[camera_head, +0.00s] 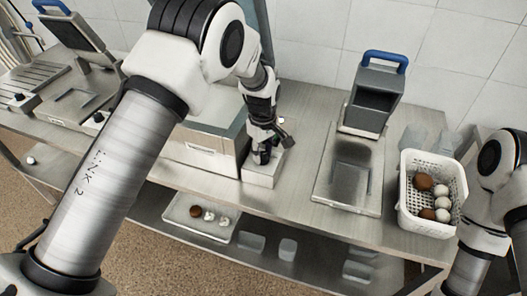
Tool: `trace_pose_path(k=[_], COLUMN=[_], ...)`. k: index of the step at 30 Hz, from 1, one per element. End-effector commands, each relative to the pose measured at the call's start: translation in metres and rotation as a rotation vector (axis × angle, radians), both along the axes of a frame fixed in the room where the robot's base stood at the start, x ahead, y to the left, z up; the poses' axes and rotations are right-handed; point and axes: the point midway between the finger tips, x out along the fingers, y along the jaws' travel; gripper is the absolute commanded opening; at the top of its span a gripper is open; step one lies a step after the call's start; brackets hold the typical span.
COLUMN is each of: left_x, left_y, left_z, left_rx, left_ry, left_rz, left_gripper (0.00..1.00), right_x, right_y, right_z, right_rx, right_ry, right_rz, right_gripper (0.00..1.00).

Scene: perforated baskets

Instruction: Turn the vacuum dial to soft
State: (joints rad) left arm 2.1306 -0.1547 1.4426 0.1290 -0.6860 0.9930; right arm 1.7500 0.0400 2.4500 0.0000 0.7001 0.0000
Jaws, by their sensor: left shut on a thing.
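My left gripper (264,155) points down over a small pale control box (262,174) that stands on the steel bench. It is shut at the top of the box, on the vacuum dial, which its fingers and wrist hide. I cannot read the dial's setting or any marks around it. A boxy steel machine (207,150) stands just left of the box, partly covered by my left arm. My right arm shows at the right edge, but its gripper is out of view.
A white perforated basket (413,221) with brown and white balls stands at the bench's right. A steel plate (332,190) and a grey blue-handled device (371,102) are right of the box. A lower shelf holds a tray (181,211). More equipment (75,99) stands at left.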

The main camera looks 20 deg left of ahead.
Motion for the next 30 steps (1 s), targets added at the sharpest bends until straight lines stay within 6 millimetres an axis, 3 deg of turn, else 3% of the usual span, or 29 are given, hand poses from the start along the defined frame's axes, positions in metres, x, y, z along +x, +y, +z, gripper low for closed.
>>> trace_pose_path(k=[8, 9, 11, 22, 26, 30], left_x=[-0.001, -0.001, -0.001, 0.0, 0.001, 0.001], left_y=[0.001, 0.001, 0.001, 0.0, 0.001, 0.001], left_z=[-0.003, -0.003, -0.002, 0.005, 0.026, 0.062], left_rx=[0.001, 0.001, 0.001, 0.0, 0.0, -0.001], left_ry=[0.004, 0.004, 0.004, 0.0, -0.002, -0.003], left_rz=[0.002, 0.001, 0.001, 0.001, 0.001, 0.002], left_gripper=[0.0, 0.38, 0.59, 0.6, 0.6, 0.6], right_x=[0.0, 0.0, 0.0, 0.0, 0.0, 0.0], right_y=[0.0, 0.0, 0.0, 0.0, 0.0, 0.0], right_z=[0.0, 0.0, 0.0, 0.0, 0.0, 0.0], right_rx=[0.0, 0.0, 0.0, 0.0, 0.0, 0.0], right_ry=[0.0, 0.0, 0.0, 0.0, 0.0, 0.0], right_rz=[0.0, 0.0, 0.0, 0.0, 0.0, 0.0], right_gripper=[0.4, 0.4, 0.4, 0.4, 0.4, 0.4])
